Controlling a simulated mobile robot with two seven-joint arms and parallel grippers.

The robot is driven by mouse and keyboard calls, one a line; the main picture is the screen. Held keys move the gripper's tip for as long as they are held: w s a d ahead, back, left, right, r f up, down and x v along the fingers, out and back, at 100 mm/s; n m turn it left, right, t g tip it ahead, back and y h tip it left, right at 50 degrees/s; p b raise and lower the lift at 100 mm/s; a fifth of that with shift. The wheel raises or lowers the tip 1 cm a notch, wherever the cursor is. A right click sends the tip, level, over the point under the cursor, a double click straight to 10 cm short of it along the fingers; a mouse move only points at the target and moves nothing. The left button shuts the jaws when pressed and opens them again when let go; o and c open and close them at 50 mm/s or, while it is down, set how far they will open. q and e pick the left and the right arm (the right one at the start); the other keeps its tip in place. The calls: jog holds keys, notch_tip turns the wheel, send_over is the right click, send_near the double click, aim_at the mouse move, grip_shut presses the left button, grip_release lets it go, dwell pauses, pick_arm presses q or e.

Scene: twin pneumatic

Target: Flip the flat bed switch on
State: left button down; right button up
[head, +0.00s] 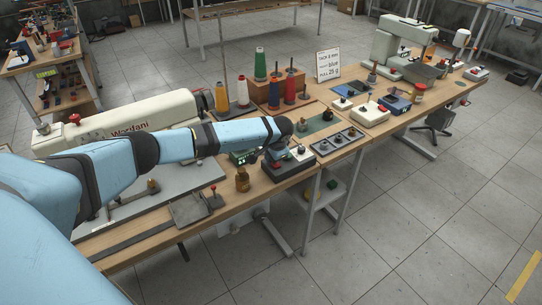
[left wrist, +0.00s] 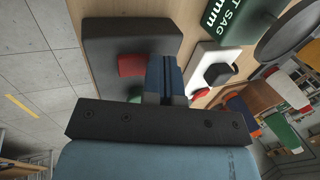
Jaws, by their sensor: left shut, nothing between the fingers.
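A dark switch box (head: 287,169) sits near the front edge of the wooden table, just beyond the sewing machine's bed. The left wrist view shows this dark box (left wrist: 115,40) with a red button (left wrist: 131,65) and part of a green button (left wrist: 135,92). My left gripper (head: 275,160) is low over the box. In the left wrist view its blue fingers (left wrist: 163,65) are shut and empty, beside the red button; I cannot tell whether they touch the box. A white box (left wrist: 208,66) with a black rocker (left wrist: 218,73) lies alongside. My right gripper is out of view.
The Wordani flat-bed machine (head: 125,125) stands behind my left arm. A small brown bottle (head: 242,180) and a metal plate (head: 188,210) are left of the dark box. Thread cones (head: 260,65) stand behind. A grey tray (head: 338,141) lies to the right.

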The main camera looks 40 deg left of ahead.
pick_arm(q)
jog(key=shift+a+f+h+p, duration=0.2)
jog(key=shift+h+p, duration=0.2)
jog(key=shift+h, duration=0.1)
jog(key=shift+w, duration=0.1)
jog(key=shift+d, duration=0.15)
jog(key=shift+s+d+r+p, duration=0.2)
jog(key=shift+d+p, duration=0.2)
jog(key=shift+p, duration=0.25)
jog(key=shift+s+d, duration=0.1)
jog(key=shift+d, duration=0.1)
